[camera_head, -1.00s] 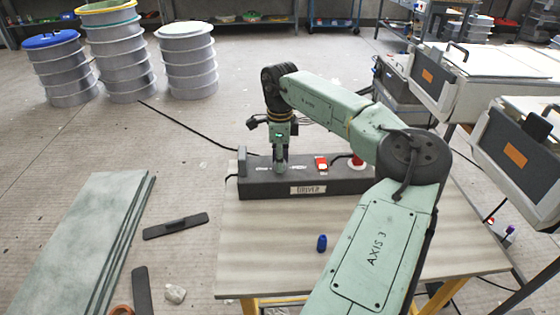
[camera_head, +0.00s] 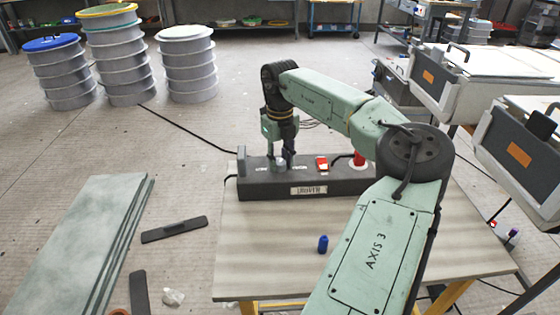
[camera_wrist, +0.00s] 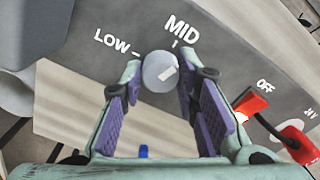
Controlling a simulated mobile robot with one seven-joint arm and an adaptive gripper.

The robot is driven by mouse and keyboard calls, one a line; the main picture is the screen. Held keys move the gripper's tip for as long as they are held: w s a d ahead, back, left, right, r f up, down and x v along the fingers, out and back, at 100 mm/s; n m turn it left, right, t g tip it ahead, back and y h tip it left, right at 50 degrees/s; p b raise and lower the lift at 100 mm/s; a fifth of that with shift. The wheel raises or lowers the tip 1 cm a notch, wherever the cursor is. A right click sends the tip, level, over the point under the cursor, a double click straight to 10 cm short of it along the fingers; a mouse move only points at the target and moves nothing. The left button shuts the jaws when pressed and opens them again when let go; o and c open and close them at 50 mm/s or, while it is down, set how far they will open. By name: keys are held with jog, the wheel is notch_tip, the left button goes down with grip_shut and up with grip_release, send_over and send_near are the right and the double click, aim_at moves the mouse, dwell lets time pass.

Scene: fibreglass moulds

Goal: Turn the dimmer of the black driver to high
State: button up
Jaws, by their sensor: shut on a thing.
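The black driver (camera_head: 340,184) is a long dark box with a nameplate, lying on the table's far side. Its dimmer is a pale round knob (camera_wrist: 158,76) with a white pointer line, beside printed LOW and MID marks in the wrist view. The pointer slants right and slightly up, clockwise of the MID tick. No HIGH label is visible; my right finger covers part of that side. My gripper (camera_wrist: 163,82) is shut on the knob, one purple-padded finger on each side. In the head view my gripper (camera_head: 280,160) points down onto the driver's left part.
A red switch (camera_head: 322,163) marked OFF in the wrist view and a red part (camera_head: 359,160) stand right of the knob. A small blue object (camera_head: 322,244) stands on the otherwise bare table front (camera_head: 255,255). Grey cases (camera_head: 470,85) are at right.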

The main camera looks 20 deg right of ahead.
aim_at(280, 162)
jog(key=m+b, duration=0.1)
jog(key=m, duration=0.6)
jog(key=shift+f, duration=0.1)
jog(key=m+b, duration=0.1)
jog(key=m, duration=0.5)
jog(key=shift+m+b, duration=0.3)
jog(key=shift+b, duration=0.1)
jog(key=o, duration=1.2)
jog(key=shift+c, duration=0.2)
notch_tip(280, 162, up, 12)
